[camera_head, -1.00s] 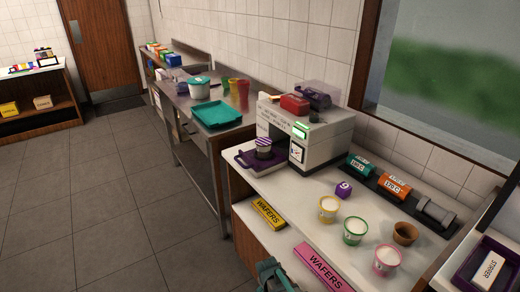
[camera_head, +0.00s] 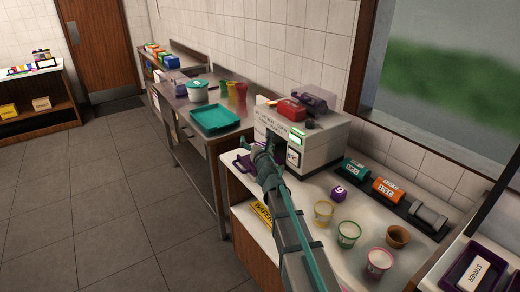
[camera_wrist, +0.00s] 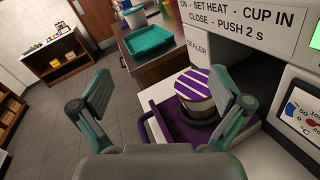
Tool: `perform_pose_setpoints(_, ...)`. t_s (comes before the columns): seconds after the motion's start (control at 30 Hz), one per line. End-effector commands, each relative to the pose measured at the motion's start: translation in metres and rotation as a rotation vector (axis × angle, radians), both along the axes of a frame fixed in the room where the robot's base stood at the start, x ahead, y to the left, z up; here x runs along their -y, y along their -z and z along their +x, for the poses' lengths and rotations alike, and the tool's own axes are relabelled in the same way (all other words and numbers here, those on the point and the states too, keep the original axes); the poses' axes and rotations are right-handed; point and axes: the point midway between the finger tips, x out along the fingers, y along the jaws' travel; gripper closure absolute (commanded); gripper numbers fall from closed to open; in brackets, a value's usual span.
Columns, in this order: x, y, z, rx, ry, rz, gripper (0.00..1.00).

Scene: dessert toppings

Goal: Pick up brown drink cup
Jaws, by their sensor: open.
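A cup with a purple-and-white striped top (camera_wrist: 194,85) and a brownish body stands upright on a purple tray (camera_wrist: 160,122) at the sealer's opening. In the head view my arm hides this cup, and part of the tray (camera_head: 243,164) shows. My gripper (camera_wrist: 162,84) is open and empty, with its fingers apart; the cup appears between them, nearer the right finger, which overlaps its edge. I cannot tell the gap to the cup. In the head view my gripper (camera_head: 262,152) is in front of the sealer. A plain brown cup (camera_head: 398,237) stands on the right counter.
The white sealer (camera_head: 310,150) stands close behind the tray. Yellow-rimmed (camera_head: 323,213), green-rimmed (camera_head: 348,234) and pink-rimmed (camera_head: 378,262) cups stand on the counter near a purple cube (camera_head: 338,193). A teal tray (camera_head: 215,118) lies on the metal table beyond.

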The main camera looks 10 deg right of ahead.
Motion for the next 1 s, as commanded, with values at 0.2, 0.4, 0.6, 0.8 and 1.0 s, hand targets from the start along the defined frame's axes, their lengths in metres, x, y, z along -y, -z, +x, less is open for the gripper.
perform_pose_setpoints(0.2,0.036,0.0,-0.003,0.016,0.013,-0.259,0.0)
perform_pose_setpoints(0.4,0.037,0.024,-0.003,0.015,0.014,-0.274,0.0)
perform_pose_setpoints(0.6,0.037,0.054,-0.003,0.015,0.014,-0.27,0.0)
perform_pose_setpoints(0.8,0.037,0.082,-0.003,0.015,0.015,-0.27,0.0)
perform_pose_setpoints(1.0,0.036,0.077,0.02,0.015,0.015,-0.269,0.0)
